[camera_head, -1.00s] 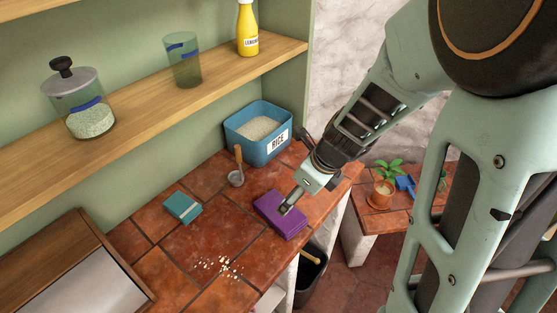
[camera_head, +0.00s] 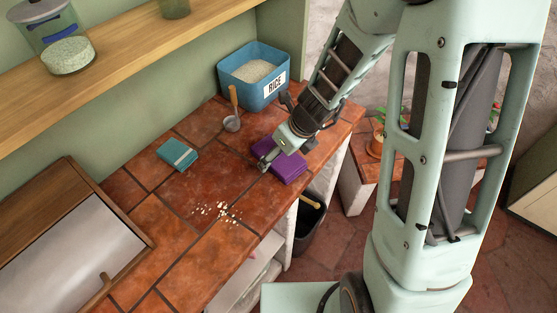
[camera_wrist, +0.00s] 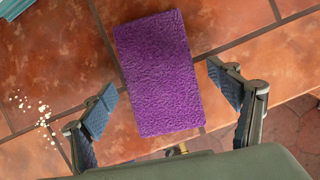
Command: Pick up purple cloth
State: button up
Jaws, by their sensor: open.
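The purple cloth (camera_head: 289,167) is a folded rectangular block lying flat on the tiled counter near its front edge. In the wrist view the cloth (camera_wrist: 157,72) lies between and ahead of my two fingers, with a gap on each side. My gripper (camera_wrist: 164,98) is open and empty, with its blue-padded fingertips on either side of the cloth's near half. In the head view my gripper (camera_head: 265,163) hangs over the cloth and hides part of it; I cannot tell its exact height there.
A teal cloth (camera_head: 177,155) lies left on the counter (camera_head: 190,195). White crumbs (camera_head: 222,210) are scattered near the front. A scoop (camera_head: 232,122) and a blue rice bin (camera_head: 253,90) stand at the back. A dark bin (camera_head: 306,222) is below the counter edge.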

jog(key=shift+w+f, duration=0.1)
jog(key=shift+f, duration=0.15)
jog(key=c, duration=1.3)
jog(key=shift+o, duration=0.2)
jog(key=shift+r, duration=0.15)
